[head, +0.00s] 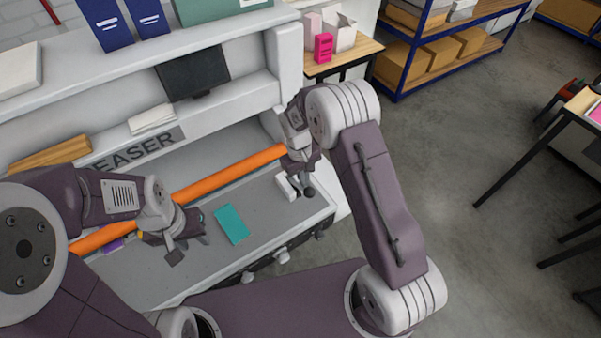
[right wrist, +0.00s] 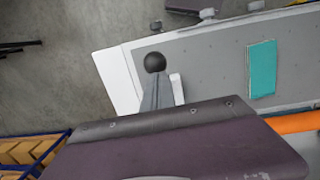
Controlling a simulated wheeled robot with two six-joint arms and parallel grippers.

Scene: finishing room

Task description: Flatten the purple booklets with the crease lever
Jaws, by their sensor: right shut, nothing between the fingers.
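The creaser (head: 262,205) is a grey-topped bench with a long orange bar (head: 228,172) across it, which I take for the crease lever. A small purple piece (head: 110,246), perhaps a booklet, shows below the bar at the left, mostly hidden by my left arm. My left gripper (head: 188,248) looks open and empty above the bed, left of a teal booklet (head: 232,224). My right gripper (head: 302,178) is shut and empty by the bar's right end, close to a black ball knob (head: 308,192). The knob (right wrist: 155,62) and teal booklet (right wrist: 262,68) also show in the right wrist view.
A shelf with blue binders (head: 104,22) and a dark screen (head: 192,73) stands behind the bed. A side table (head: 345,58) holds a pink box (head: 323,47). Blue racking (head: 412,50) with cartons is beyond. The floor at right is open up to another table.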

